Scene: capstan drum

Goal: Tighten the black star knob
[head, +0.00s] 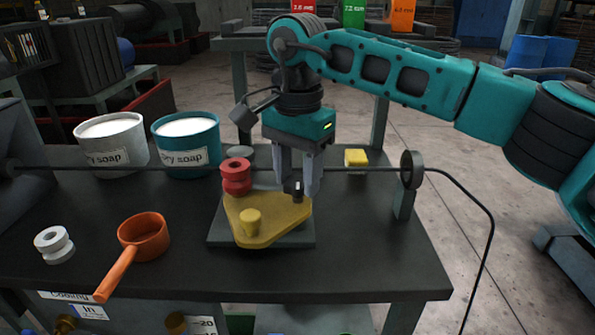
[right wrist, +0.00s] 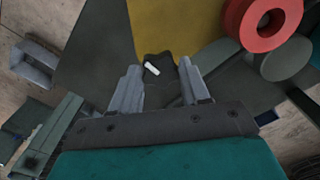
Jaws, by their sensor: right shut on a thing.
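The black star knob (head: 298,193) sits on the right corner of the yellow triangular plate (head: 270,222). In the right wrist view the knob (right wrist: 152,74) is dark with a white mark on top, between my finger tips. My right gripper (head: 299,184) points down from above and is shut on the knob; its fingers (right wrist: 160,68) stand on either side of it. The fingers partly hide the knob in the head view. My left gripper is in neither view.
A red grooved roller (head: 236,177) stands on the plate's back left corner, a yellow peg (head: 250,222) at its front. A dark wire (head: 340,169) runs behind to a guide wheel (head: 412,170). Soap buckets (head: 187,143), an orange ladle (head: 142,238) and a white spool (head: 54,244) stand left.

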